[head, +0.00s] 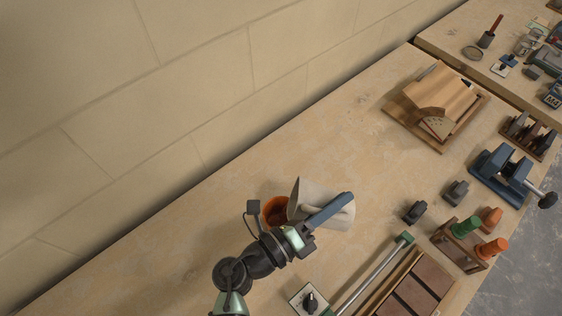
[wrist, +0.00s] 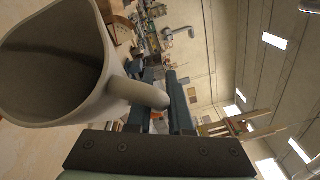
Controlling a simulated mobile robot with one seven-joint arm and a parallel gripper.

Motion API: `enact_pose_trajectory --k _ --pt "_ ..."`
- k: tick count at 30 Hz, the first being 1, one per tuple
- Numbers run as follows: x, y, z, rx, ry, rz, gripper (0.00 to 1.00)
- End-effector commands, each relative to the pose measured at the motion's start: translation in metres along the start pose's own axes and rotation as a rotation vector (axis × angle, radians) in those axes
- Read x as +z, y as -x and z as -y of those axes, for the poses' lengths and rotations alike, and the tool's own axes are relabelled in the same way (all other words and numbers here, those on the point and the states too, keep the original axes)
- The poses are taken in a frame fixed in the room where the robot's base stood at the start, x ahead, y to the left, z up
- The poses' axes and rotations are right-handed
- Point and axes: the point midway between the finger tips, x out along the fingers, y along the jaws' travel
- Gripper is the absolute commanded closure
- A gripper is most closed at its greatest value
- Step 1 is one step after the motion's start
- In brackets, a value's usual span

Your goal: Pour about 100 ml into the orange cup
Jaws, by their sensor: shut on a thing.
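A pale grey jug (head: 313,190) is held tilted over the bench, its mouth toward the left. My gripper (head: 335,206) is shut on its handle, which shows between the fingers in the wrist view (wrist: 145,94). The orange cup (head: 274,208) stands on the bench just left of the jug, and the jug's rim hides part of it. In the wrist view the jug's inside (wrist: 45,65) is grey and shadowed. I cannot tell how much it holds, whether anything flows out, or what is in the cup.
A wooden box (head: 440,95) on a board sits at the back right. A blue vise (head: 500,170), small dark blocks (head: 415,212) and a rack with green and orange-handled tools (head: 465,243) stand right. A metal bar (head: 375,275) lies in front. The bench behind the cup is clear to the wall.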

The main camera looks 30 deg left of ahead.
Motion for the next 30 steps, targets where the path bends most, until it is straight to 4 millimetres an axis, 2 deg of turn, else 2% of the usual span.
enact_pose_trajectory --k 5,11,16,30 --pt "-0.012 -0.013 0.004 0.092 -0.088 -0.047 1.00" --pt "-0.033 -0.025 -0.017 0.264 -0.261 -0.127 1.00" --pt "-0.038 -0.025 -0.028 0.300 -0.298 -0.139 1.00" --pt "-0.041 -0.028 -0.030 0.348 -0.347 -0.162 1.00"
